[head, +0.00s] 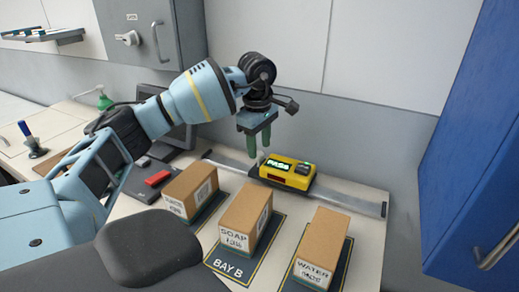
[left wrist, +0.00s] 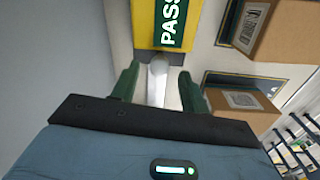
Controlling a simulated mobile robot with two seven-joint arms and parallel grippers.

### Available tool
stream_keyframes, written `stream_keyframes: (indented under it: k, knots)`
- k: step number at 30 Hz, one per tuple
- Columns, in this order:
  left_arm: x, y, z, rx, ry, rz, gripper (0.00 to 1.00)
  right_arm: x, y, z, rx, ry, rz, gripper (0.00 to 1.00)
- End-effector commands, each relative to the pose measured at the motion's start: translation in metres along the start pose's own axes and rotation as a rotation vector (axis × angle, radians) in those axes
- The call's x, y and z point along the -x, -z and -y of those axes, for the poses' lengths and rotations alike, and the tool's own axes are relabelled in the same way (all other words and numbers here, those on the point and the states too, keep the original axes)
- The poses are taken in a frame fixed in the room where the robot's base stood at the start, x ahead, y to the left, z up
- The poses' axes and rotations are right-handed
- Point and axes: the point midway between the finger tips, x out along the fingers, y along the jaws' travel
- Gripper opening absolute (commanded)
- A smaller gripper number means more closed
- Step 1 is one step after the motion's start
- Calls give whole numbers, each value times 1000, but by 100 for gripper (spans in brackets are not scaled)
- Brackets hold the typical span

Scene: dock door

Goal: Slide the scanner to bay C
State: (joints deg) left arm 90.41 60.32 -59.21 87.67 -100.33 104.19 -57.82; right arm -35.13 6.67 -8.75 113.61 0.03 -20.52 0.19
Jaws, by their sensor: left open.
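The scanner (head: 288,172) is a yellow and black block on a grey rail (head: 348,199), behind the gap between the middle and right boxes. Its green display reads PASS; it also shows in the left wrist view (left wrist: 144,22). The right gripper is out of view.
In front of the rail stand a left box (head: 190,191), a SOAP box (head: 246,216) on the mat marked BAY B (head: 228,265), and a WATER box (head: 322,247) on a dark mat. A blue cabinet (head: 478,150) stands at right. The rail's right end is clear.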

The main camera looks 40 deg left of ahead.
Motion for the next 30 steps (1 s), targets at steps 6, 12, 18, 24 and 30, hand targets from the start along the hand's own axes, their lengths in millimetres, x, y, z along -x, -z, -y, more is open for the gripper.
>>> stream_keyframes:
  k: [6,12,18,24,30]
  knots:
    - [-19,0,0,0,0,-1,45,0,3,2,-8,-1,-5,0]
    - [-22,0,0,0,-1,0,45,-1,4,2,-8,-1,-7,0]
    - [-22,0,0,0,-1,0,34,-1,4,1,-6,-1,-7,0]
    - [-22,0,0,0,-1,0,8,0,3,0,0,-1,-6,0]
    - [-21,0,0,0,-1,0,0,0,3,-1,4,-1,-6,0]
